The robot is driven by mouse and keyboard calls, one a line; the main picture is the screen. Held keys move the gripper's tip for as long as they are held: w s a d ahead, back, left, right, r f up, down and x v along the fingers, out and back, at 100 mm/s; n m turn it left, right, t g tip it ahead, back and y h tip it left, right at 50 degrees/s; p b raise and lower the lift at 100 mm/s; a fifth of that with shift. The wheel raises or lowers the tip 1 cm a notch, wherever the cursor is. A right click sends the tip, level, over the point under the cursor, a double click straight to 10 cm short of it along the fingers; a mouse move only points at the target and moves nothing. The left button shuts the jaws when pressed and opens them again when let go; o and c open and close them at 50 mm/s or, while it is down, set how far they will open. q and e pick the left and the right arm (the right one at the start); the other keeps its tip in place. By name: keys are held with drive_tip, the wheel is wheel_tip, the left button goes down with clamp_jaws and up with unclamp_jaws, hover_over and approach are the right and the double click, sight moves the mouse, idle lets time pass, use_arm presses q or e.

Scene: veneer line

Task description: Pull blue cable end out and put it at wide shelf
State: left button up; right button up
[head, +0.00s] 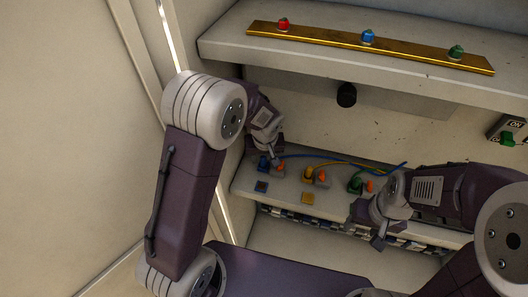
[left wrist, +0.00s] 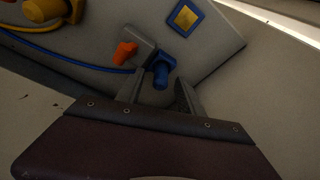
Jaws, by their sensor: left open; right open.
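The blue cable end (head: 263,162) is a blue plug seated at a grey block on the lower ledge's left end. It also shows in the left wrist view (left wrist: 162,72), beside an orange tab (left wrist: 124,52). The blue cable (left wrist: 60,61) runs along the ledge. My left gripper (head: 271,155) is open at the blue plug; in the left wrist view its fingers (left wrist: 160,94) stand apart with the plug just ahead, between their tips. Contact cannot be told. My right gripper (head: 374,238) is open and empty at the ledge's front. A wide upper shelf (head: 222,43) spans the back.
A yellow plug (head: 308,174) and a green plug (head: 355,185) sit farther right on the lower ledge (head: 334,207), with orange tabs. The upper shelf bears a gold strip (head: 410,55) with red, blue and green knobs. A black knob (head: 346,95) projects beneath it.

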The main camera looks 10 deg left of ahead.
sight(263, 157)
use_arm(q)
drive_tip(key=shift+f, duration=0.1)
clamp_jaws()
drive_tip(key=shift+r+p, duration=1.8)
drive_tip(key=shift+r, duration=0.55)
